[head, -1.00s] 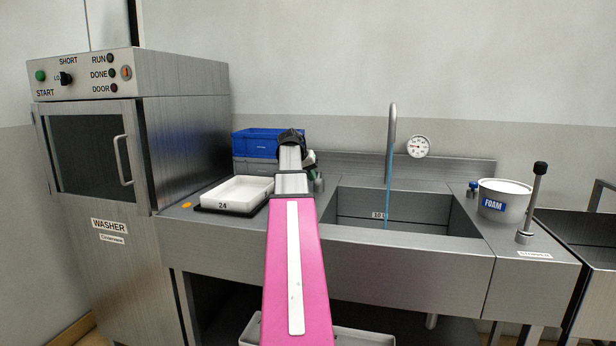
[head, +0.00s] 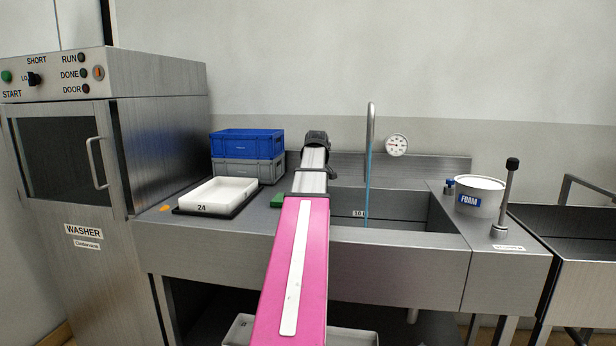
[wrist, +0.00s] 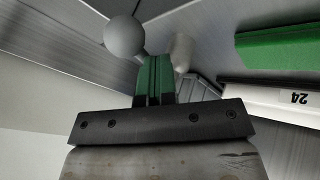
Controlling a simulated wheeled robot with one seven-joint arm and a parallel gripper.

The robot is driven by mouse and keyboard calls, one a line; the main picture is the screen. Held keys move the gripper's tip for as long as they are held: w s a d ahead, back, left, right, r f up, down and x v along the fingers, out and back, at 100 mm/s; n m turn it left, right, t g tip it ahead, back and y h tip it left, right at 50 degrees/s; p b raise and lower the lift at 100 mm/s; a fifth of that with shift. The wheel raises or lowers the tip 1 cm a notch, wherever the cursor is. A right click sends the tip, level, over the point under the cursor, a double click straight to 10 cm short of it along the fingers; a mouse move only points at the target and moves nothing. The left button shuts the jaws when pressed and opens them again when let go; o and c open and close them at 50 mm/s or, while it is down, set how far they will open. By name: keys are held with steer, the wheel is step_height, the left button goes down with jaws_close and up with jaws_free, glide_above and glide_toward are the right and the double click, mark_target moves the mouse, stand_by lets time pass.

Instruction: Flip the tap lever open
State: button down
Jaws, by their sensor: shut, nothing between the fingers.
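The tap spout (head: 371,135) rises behind the sink, and a thin blue stream (head: 367,190) hangs from it into the basin. In the wrist view, a round grey knob (wrist: 124,36), which looks like the lever's end, is just left of and beyond my fingertips. A pale rounded post (wrist: 182,52) is just to their right. My gripper (wrist: 155,60) has green fingers, shut together and empty. I cannot tell whether they touch the knob or the post. In the head view, my arm hides the fingers and the lever.
A white tray marked 24 (head: 218,193) lies on the counter left of my arm, with a green object (head: 277,201) near it. Blue and grey crates (head: 247,143) stand behind.

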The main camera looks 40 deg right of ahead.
steer(key=d+n, duration=0.1)
steer(key=d+n+y, duration=0.1)
steer(key=shift+w+d+n+t, duration=0.2)
steer(key=shift+d+n+t, duration=0.2)
steer(key=shift+w+d, duration=0.15)
steer(key=shift+d, duration=0.35)
steer(key=shift+w+d, duration=0.15)
steer(key=shift+d, duration=0.45)
